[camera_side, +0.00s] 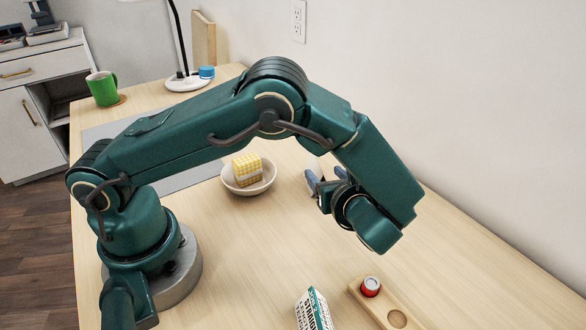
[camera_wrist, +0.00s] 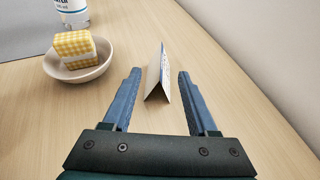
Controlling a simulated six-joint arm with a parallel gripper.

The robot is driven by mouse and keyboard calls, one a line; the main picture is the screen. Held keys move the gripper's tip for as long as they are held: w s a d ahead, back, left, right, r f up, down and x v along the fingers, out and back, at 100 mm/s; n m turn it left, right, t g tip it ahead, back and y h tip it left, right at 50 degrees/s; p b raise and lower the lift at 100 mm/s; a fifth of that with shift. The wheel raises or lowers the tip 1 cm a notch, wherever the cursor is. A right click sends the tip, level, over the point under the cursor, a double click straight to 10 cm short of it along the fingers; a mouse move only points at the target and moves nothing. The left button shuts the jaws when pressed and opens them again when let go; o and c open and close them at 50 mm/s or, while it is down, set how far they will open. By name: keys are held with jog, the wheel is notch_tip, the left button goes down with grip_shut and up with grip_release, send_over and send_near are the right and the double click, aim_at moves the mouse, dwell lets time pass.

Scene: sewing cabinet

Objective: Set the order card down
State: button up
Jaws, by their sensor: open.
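In the side view my gripper (camera_side: 325,180) is low over the table, right of the bowl; my wrist hides most of the card there.
A white bowl (camera_side: 240,190) holding a yellow checked block (camera_side: 247,168) stands left of my gripper. The wall runs along the right.

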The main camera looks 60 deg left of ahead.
jog(key=v, duration=0.5)
jog(key=shift+d, duration=0.15)
jog(key=shift+s+r, duration=0.15)
jog(key=shift+s+r+n, duration=0.15)
jog(key=shift+r+n, duration=0.15)
jog(key=s+a+r+n+h, duration=0.1)
jog(key=s+r+n+h, duration=0.3)
jog(key=n, duration=0.7)
jog(key=s+a+r+n+h, duration=0.1)
jog(key=s+r+n+h, duration=0.3)
jog(key=s+n+h, duration=0.4)
jog(key=s+n, duration=0.2)
jog(key=shift+a+r+n+t, duration=0.3)
jog(key=shift+a+r+n, duration=0.1)
jog(key=shift+s, duration=0.1)
